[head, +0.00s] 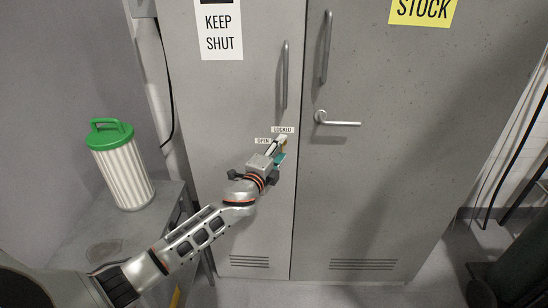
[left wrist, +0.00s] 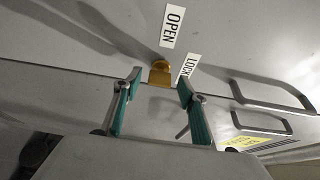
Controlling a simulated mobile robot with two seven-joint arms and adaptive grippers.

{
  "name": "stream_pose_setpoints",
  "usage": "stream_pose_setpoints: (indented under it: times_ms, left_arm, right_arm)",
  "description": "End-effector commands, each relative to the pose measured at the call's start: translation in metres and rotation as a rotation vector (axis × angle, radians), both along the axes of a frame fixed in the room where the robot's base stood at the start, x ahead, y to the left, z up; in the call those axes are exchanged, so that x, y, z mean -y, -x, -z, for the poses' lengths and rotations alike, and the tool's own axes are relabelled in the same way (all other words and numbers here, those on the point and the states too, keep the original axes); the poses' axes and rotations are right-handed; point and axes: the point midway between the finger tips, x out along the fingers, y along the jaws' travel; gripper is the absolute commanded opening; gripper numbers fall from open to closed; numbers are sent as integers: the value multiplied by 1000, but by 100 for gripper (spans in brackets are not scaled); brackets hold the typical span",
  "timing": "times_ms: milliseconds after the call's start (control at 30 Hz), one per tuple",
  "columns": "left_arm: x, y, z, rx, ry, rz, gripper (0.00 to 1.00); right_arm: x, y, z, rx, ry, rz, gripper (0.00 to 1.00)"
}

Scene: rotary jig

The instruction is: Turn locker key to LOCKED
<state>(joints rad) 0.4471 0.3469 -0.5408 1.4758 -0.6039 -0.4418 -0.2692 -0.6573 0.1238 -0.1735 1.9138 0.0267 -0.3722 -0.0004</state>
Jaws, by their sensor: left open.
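The brass locker key (left wrist: 160,73) sits in the grey locker door (head: 245,205), just below the labels. In the head view only a small yellowish bit of it (head: 283,141) shows by my gripper. A white OPEN label (head: 263,141) and a white LOCKED label (head: 283,129) are beside it. In the left wrist view the OPEN label (left wrist: 172,26) is above the key, and the LOCKED label (left wrist: 189,65) is partly behind a finger. My left gripper (left wrist: 160,84) is open, its teal fingers on either side of the key, with gaps visible. I cannot tell which label the key points to.
Two upright bar handles (head: 285,75) (head: 326,48) and a lever handle (head: 338,122) stick out from the doors above and right of the key.

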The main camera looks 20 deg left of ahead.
Motion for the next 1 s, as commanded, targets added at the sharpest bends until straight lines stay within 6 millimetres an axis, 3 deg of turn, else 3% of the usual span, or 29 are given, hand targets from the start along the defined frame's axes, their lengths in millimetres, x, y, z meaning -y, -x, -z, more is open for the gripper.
stream_pose_setpoints:
  times_ms: [600, 1000]
  left_arm:
    - [-12, 102, 1, -3, -1, 0, 42]
    - [-13, 116, 0, -2, -1, 0, 42]
  right_arm:
    - [-1, -2, -1, 3, -2, 1, 0]
    - [-1, -2, -1, 3, -3, 1, 0]
